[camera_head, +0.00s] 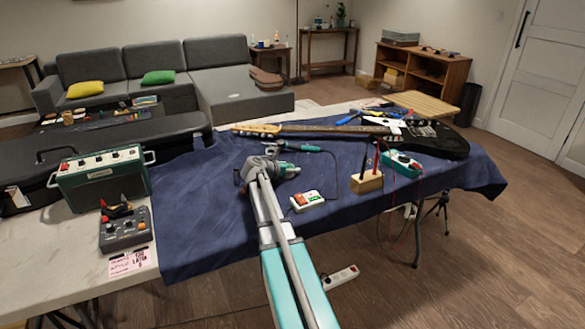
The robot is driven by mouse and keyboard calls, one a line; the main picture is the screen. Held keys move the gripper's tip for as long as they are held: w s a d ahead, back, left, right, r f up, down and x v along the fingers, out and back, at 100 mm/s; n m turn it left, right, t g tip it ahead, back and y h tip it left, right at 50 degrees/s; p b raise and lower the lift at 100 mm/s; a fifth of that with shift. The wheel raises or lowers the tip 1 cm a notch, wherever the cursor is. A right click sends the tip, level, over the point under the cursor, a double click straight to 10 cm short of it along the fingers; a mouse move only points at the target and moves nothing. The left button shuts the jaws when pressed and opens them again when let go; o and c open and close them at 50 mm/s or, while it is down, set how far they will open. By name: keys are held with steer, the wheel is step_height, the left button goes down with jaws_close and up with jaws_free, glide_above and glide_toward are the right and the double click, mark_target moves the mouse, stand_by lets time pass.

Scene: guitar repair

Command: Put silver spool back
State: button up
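I cannot make out a silver spool in this view. My arm reaches up from the bottom edge over the blue cloth (205,215) on the worktable. My gripper (240,178) is at the arm's far end, low over the cloth, left of a small white box with red and green on it (307,201). The grey and teal wrist hides most of the gripper, so its fingers and anything between them do not show clearly.
An electric guitar (440,138) lies along the table's back. A wooden block with upright tools (367,182) and a teal meter with leads (402,163) stand right. A green amplifier (102,180) and a grey pedal (125,230) stand left. The cloth's left part is clear.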

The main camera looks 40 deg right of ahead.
steer(key=shift+o, duration=0.3)
steer(key=shift+r, duration=0.15)
steer(key=shift+a+r, duration=0.1)
steer(key=p+v, duration=0.4)
steer(key=v, duration=0.6)
steer(key=shift+a+r+p, duration=0.1)
steer(key=shift+a+p, duration=0.1)
steer(key=shift+p, duration=0.15)
steer(key=shift+s+a+r, duration=0.1)
steer(key=shift+a+r, duration=0.05)
steer(key=shift+a, duration=0.45)
stand_by(0.9)
